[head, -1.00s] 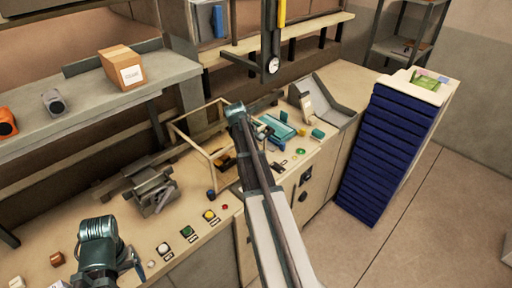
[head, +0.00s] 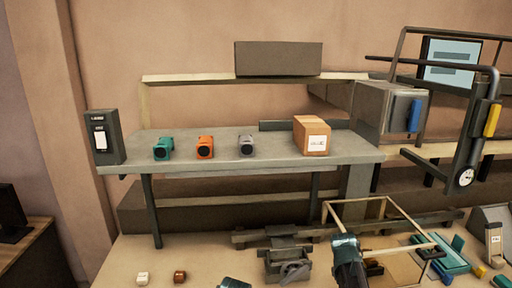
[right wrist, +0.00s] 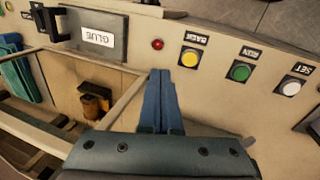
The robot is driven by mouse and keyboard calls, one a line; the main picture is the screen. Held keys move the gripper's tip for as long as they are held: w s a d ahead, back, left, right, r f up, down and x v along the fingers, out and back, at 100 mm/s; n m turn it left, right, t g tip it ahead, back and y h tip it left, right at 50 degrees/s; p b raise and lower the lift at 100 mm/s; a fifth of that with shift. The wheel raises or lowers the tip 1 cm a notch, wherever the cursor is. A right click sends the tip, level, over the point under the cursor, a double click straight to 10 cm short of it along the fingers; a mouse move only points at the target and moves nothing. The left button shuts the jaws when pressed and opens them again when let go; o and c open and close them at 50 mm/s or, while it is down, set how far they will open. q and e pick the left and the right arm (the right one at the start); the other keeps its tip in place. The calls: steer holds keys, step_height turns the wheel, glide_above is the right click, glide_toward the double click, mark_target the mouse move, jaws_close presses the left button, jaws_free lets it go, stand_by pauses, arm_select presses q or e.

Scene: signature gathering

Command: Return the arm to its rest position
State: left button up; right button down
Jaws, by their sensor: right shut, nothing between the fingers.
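My right gripper (right wrist: 161,75) shows in the right wrist view with its two blue fingers shut together and nothing between them. It is over the bench beside a pale frame rail, with the button row to its right. In the head view part of my right arm (head: 348,262) rises from the bottom edge in front of the pale open frame (head: 333,216); its gripper cannot be made out there. Only a small teal tip of my left arm (head: 235,283) shows at the bottom edge. My left gripper is out of view.
A grey shelf (head: 225,168) carries a cardboard box (head: 311,136) and teal, orange and grey devices. A dark clamp-like fixture (head: 287,265) stands on the bench. Red (right wrist: 157,44), yellow (right wrist: 189,58), green (right wrist: 240,72) and white (right wrist: 290,87) buttons lie near a GLUE plate (right wrist: 95,36).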

arm_select(q)
step_height(320, 180, down, 15)
steer(key=b, duration=1.2)
steer(key=shift+b, duration=0.35)
arm_select(e)
steer(key=s+a+f, duration=0.5)
steer(key=a, duration=0.3)
steer(key=s+a+f+n+y, duration=0.1)
steer(key=s+a+f, duration=0.4)
steer(key=a, duration=0.3)
steer(key=s+a+f, duration=0.5)
steer(key=s+a, duration=0.1)
steer(key=a, duration=0.3)
steer(key=shift+s+f+n+g+y, duration=0.3)
steer(key=shift+s+n+g, duration=0.05)
steer(key=shift+n+g, duration=0.05)
arm_select(q)
steer(key=shift+d, duration=0.1)
